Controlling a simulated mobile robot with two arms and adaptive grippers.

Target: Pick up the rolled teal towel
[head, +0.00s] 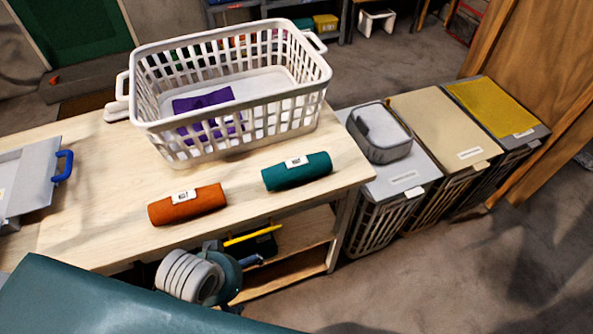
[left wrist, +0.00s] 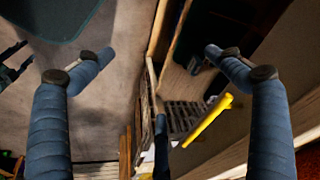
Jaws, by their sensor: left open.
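The rolled teal towel (head: 297,171) lies on the wooden table near its front right edge, with a small white label on top. My left gripper (head: 238,262) is low in front of the table, below the tabletop edge and apart from the towel. In the left wrist view its two blue fingers (left wrist: 158,54) are spread open with nothing between them. The teal towel does not show clearly in that view. Dark finger-like pieces at the left edge of the wrist view may be my right gripper; their state is unclear.
A rolled orange towel (head: 188,205) lies left of the teal one. A white basket (head: 230,112) holding a purple cloth (head: 203,100) stands behind both. Lidded hampers (head: 438,128) stand right of the table. A yellow-handled item (head: 252,237) sits on the lower shelf, near my gripper.

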